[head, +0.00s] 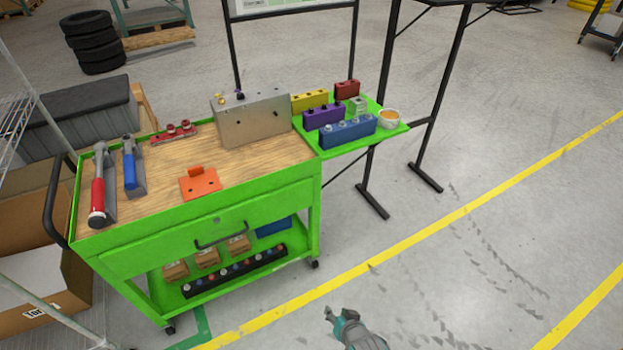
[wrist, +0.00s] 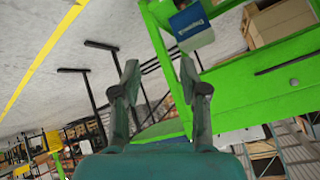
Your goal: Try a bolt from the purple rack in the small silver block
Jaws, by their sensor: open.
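The purple rack (head: 323,117) sits on the green side shelf of the cart, with small dark bolt heads along its top. The small silver block (head: 357,104) stands on the same shelf, just right of the purple rack and partly hidden behind the blue rack. Its holes are too small to make out. My gripper (head: 335,318) is low in front of the cart, over the floor and well away from both. In the wrist view my gripper (wrist: 160,72) has its two fingers apart with nothing held between them.
Around the purple rack stand a yellow rack (head: 310,101), a red rack (head: 347,89), a blue rack (head: 347,131) and a white bowl (head: 390,119). A large grey block (head: 252,122) stands on the wooden cart top (head: 150,195). Black posts rise behind the shelf.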

